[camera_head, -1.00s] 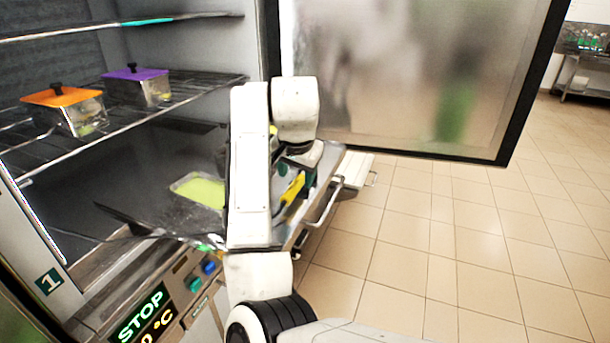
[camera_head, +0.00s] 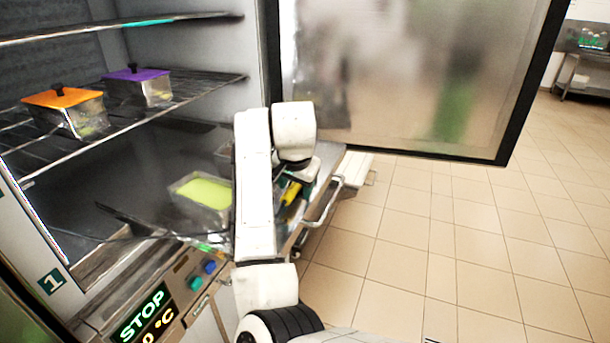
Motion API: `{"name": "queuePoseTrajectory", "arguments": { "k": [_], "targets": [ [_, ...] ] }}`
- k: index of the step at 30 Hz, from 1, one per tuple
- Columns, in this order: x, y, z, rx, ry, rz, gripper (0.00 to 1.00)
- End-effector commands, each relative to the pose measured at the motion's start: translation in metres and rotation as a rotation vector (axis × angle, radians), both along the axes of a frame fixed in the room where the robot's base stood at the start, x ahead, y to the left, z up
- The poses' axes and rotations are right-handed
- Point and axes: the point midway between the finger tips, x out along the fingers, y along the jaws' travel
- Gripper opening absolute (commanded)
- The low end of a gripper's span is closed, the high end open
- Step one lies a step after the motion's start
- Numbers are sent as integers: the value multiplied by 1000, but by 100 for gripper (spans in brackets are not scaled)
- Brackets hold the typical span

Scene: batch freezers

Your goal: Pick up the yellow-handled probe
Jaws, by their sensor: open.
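The yellow-handled probe (camera_head: 291,193) lies on the metal cart top, just right of my white arm in the head view. Its yellow handle shows with dark parts near it; the rest is hidden. My gripper (camera_head: 284,181) is mostly hidden behind my own arm links. Only a small part of it shows, just above and left of the yellow handle. It is open. I cannot tell whether its fingers touch the probe.
A clear tub with yellow-green contents (camera_head: 205,192) stands left of my arm. Orange-lidded (camera_head: 62,97) and purple-lidded (camera_head: 136,74) boxes sit on the freezer shelf. The open freezer door (camera_head: 410,80) stands behind. Tiled floor (camera_head: 450,240) is clear at right.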

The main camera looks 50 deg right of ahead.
Motion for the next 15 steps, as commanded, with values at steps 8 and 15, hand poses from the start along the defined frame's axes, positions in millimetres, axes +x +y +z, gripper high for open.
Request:
{"name": "queuePoseTrajectory", "arguments": {
  "k": [8,15],
  "targets": [
    [0,0,-2,0,0,0,56],
    [0,0,-2,0,0,0,46]
  ]
}}
